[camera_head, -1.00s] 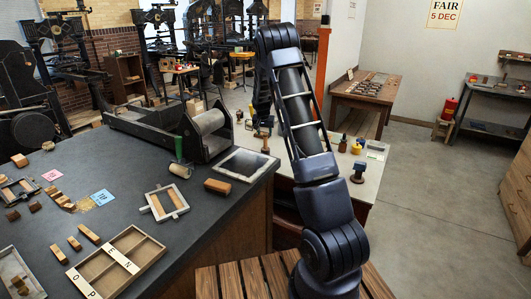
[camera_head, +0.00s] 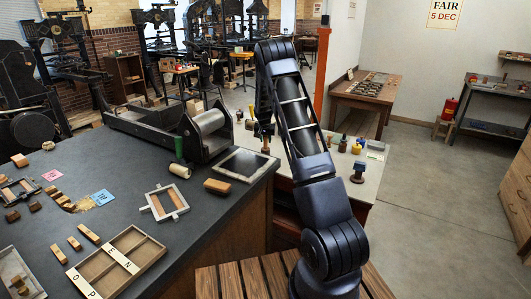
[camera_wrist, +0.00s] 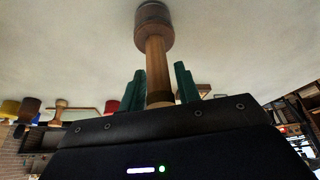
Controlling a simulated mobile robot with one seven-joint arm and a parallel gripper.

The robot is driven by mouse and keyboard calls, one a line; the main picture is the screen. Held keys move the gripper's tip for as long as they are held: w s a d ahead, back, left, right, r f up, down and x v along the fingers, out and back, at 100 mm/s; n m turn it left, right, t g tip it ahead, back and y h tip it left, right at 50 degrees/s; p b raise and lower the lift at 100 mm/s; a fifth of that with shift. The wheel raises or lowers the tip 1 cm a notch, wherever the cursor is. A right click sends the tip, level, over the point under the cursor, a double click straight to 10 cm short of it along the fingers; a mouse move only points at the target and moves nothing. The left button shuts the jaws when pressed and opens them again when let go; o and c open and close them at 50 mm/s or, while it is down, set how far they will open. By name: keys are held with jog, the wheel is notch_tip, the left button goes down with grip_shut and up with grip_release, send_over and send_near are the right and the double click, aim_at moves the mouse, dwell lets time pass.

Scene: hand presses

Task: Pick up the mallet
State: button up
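The mallet (camera_wrist: 156,62) shows in the wrist view, which looks upside down. Its round brown head (camera_wrist: 154,27) is at the top of the picture, against the pale bench top, and its lighter wooden handle runs down toward my gripper. My gripper (camera_wrist: 159,82) has green fingers, one on each side of the handle. Narrow gaps seem to show beside the handle, so the fingers look open around it. The handle's near end is partly hidden behind the gripper body. In the head view the mallet (camera_head: 265,146) is a small brown shape below my gripper, at the pale bench's left end.
The pale bench (camera_head: 322,172) also holds several small bottles and a dark-based stamp (camera_head: 358,172), right of my arm. A dark table (camera_head: 200,235) with a roller press (camera_head: 205,125), frames and wooden blocks stands on the left.

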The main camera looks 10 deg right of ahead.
grip_shut()
